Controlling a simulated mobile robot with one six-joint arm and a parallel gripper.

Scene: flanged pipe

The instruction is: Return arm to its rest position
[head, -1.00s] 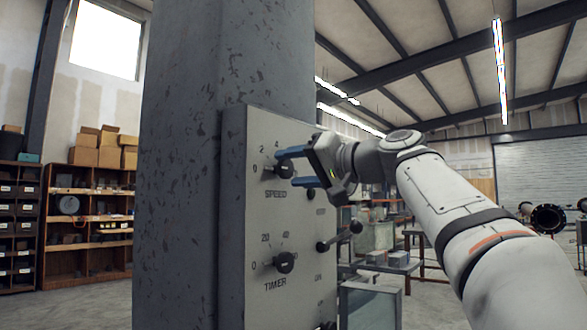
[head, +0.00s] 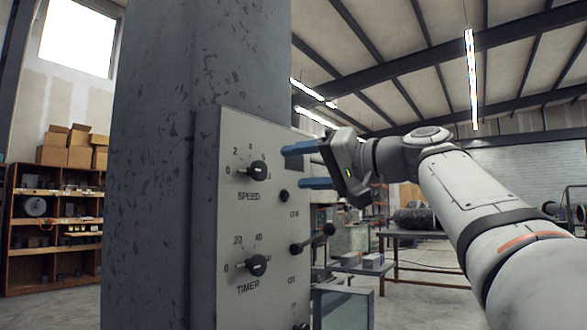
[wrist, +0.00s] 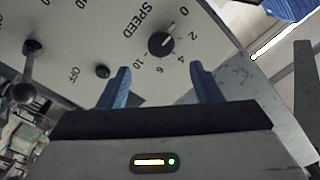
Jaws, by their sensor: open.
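My gripper (head: 310,167) is open and empty, its two blue fingers pointing left toward the right edge of the control panel (head: 208,215). In the head view the fingertips lie to the right of the black speed knob (head: 257,171). In the wrist view the gripper (wrist: 160,88) shows its fingers spread apart, with the speed knob (wrist: 161,44) beyond them and a gap between. My arm reaches in from the lower right.
Shelves with boxes (head: 50,225) stand at left. A table (head: 420,237) stands behind at right.

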